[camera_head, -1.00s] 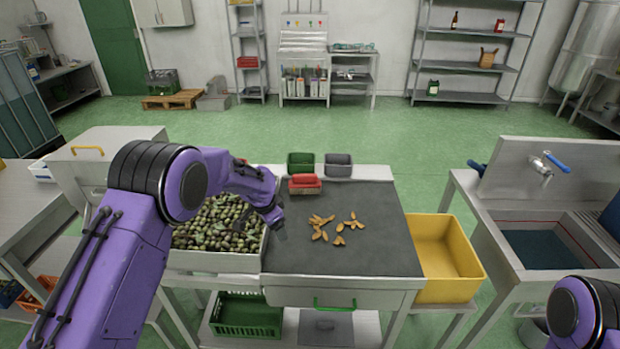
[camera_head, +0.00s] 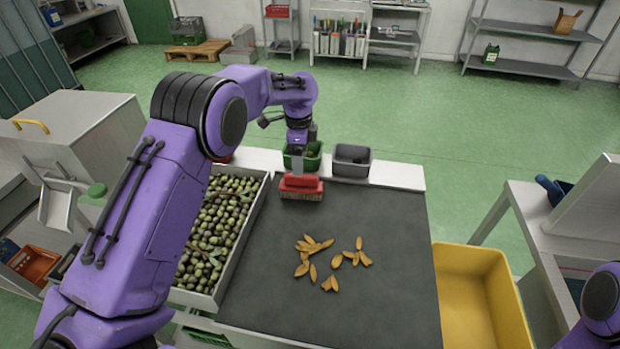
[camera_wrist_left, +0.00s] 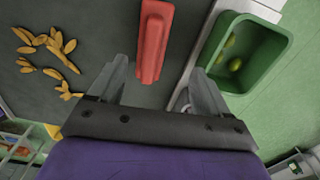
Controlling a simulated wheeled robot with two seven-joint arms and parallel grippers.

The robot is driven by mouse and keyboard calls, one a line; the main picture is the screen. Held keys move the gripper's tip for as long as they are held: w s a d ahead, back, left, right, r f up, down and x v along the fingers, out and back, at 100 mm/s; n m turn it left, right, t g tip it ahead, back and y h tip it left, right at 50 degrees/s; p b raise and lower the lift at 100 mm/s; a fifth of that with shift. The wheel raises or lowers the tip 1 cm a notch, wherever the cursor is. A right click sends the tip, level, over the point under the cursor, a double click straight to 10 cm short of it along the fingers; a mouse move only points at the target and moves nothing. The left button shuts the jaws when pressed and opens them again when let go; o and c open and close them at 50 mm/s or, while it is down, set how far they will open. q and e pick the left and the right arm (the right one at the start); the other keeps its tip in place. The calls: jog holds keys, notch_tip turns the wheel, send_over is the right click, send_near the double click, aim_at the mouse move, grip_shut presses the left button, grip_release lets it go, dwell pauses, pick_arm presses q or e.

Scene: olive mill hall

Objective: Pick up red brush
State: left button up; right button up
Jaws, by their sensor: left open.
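The red brush (camera_head: 301,188) stands with its bristles down at the back of the dark mat on the work table. My left gripper (camera_head: 298,168) is just above and behind it, pointing down. In the left wrist view the red brush (camera_wrist_left: 153,42) lies ahead of the open, empty fingers of the left gripper (camera_wrist_left: 155,85), with its near end between the line of the two fingertips. I cannot tell from the views whether a finger touches it. The right gripper is out of view; only part of my right arm shows.
A green bin (camera_head: 313,160) with olives inside and a grey bin (camera_head: 351,161) stand behind the brush. Olives fill a tray (camera_head: 254,221) on the left. Dry leaves (camera_head: 313,247) lie on the mat (camera_head: 385,215). A yellow crate (camera_head: 508,300) is at right.

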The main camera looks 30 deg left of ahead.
aim_at(301, 184)
pick_arm(q)
jog(key=f+p, duration=0.1)
jog(key=f, duration=0.2)
jog(key=f+p, duration=0.1)
jog(key=f, duration=0.2)
jog(key=s+f, duration=0.1)
jog(key=f, duration=0.2)
jog(key=shift+d+p, duration=0.4)
jog(key=shift+f, duration=0.4)
grip_shut()
jog(key=shift+r, duration=0.15)
jog(key=r, duration=0.2)
jog(key=r+b, duration=0.1)
jog(key=r, duration=0.1)
jog(key=shift+s+d, duration=0.2)
jog(key=shift+s, duration=0.1)
jog(key=s+d+r+b, duration=0.1)
jog(key=s+d+r, duration=0.2)
jog(key=s, duration=0.3)
jog(key=s+d+r+b, duration=0.2)
jog(key=s+d+r, duration=0.1)
jog(key=s+r, duration=0.2)
jog(key=shift+s+d+r, duration=0.25)
jog(key=shift+s+r, duration=0.1)
jog(key=shift+r, duration=0.05)
